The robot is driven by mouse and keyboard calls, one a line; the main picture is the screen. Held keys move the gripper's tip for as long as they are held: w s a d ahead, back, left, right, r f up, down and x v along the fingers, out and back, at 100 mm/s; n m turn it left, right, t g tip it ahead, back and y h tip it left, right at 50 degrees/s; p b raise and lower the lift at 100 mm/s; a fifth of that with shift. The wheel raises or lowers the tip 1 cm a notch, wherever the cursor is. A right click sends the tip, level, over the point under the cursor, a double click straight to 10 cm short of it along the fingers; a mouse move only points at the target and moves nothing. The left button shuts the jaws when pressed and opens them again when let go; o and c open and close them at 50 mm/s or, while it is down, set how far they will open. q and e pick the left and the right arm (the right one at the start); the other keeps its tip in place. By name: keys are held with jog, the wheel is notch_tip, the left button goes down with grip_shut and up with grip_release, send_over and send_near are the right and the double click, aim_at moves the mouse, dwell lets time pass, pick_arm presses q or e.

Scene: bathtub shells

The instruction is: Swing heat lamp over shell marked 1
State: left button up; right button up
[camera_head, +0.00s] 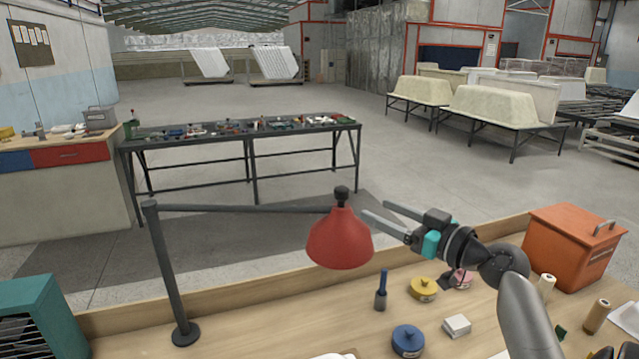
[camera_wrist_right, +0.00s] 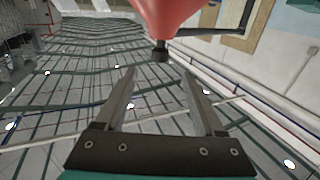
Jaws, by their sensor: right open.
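The heat lamp has a red shade (camera_head: 340,240) hanging at the end of a dark horizontal arm (camera_head: 240,208) on a post over the bench. The shade also shows at the top of the right wrist view (camera_wrist_right: 172,14), with its dark top knob (camera_wrist_right: 160,52) near the line between my fingertips. My right gripper (camera_head: 374,209) is open and empty, just right of the shade's top, its fingers pointing at it. Pale tub shells (camera_head: 500,103) stand on racks in the right background; I can read no number on them. My left gripper is not in view.
The wooden bench (camera_head: 270,325) carries a blue round container (camera_head: 408,341), a yellow one (camera_head: 423,289), a blue-handled tool (camera_head: 381,290) and an orange box (camera_head: 570,245) at right. A teal crate (camera_head: 38,315) stands at left. A dark table (camera_head: 245,130) with small items is beyond.

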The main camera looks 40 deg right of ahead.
aim_at(337, 190)
jog(key=w+p, duration=0.1)
jog(key=w, duration=0.3)
jog(key=w+p, duration=0.1)
jog(key=w, duration=0.3)
jog(key=w+a+p, duration=0.1)
jog(key=w, duration=0.3)
jog(key=shift+w+r, duration=0.15)
jog(key=shift+w, duration=0.25)
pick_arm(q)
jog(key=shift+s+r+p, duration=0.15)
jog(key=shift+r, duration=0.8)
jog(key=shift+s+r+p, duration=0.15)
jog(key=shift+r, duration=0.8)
pick_arm(e)
jog(key=shift+w+a, duration=0.15)
jog(key=shift+w, duration=0.6)
jog(key=shift+c, duration=0.3)
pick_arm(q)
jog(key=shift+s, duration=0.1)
pick_arm(e)
grip_shut()
